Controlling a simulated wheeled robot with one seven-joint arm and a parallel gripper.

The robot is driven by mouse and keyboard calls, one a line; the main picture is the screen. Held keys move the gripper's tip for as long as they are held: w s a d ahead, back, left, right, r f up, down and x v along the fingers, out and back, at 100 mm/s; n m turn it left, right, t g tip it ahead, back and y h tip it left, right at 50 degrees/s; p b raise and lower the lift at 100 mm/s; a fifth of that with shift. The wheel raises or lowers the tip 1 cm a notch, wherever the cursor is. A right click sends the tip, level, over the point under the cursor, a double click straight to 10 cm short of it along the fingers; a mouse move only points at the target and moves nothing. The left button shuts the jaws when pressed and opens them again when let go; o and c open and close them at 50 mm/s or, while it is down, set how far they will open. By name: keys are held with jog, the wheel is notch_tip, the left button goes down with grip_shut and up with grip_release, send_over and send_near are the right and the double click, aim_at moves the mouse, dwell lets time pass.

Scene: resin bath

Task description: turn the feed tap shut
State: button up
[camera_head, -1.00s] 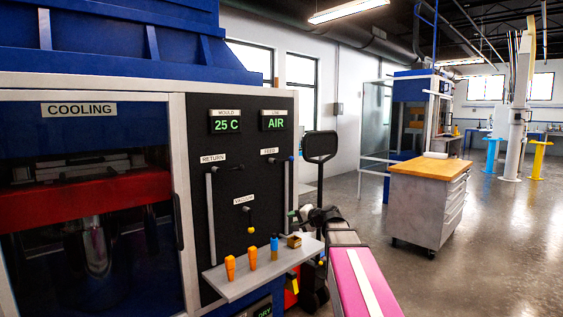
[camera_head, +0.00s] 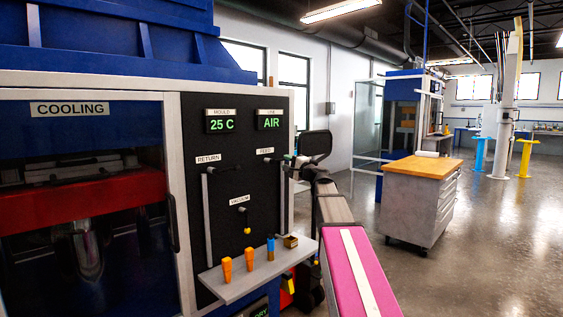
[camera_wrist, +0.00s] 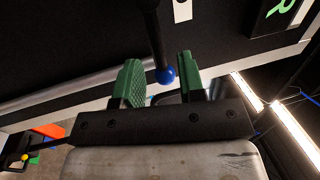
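The feed tap (camera_head: 271,159) is on the black panel under the FEED label (camera_head: 265,151), its handle pointing right toward my gripper (camera_head: 287,160). In the wrist view, the tap's dark lever ends in a blue ball knob (camera_wrist: 165,75). My gripper (camera_wrist: 163,83) has two green fingers, one on each side of the knob. They are open, with a small gap to the knob. The handle's end is partly hidden by my gripper in the head view.
The return tap (camera_head: 210,171) and the yellow-tipped vacuum tap (camera_head: 245,220) are on the same panel. A shelf (camera_head: 232,286) below holds orange plugs, a blue bottle and a small box. The display (camera_head: 270,121) reads AIR. A wooden-topped cabinet (camera_head: 425,166) stands right, with open floor around it.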

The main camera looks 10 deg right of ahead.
jog(key=shift+x, duration=1.9)
jog(key=shift+c, duration=0.4)
grip_shut()
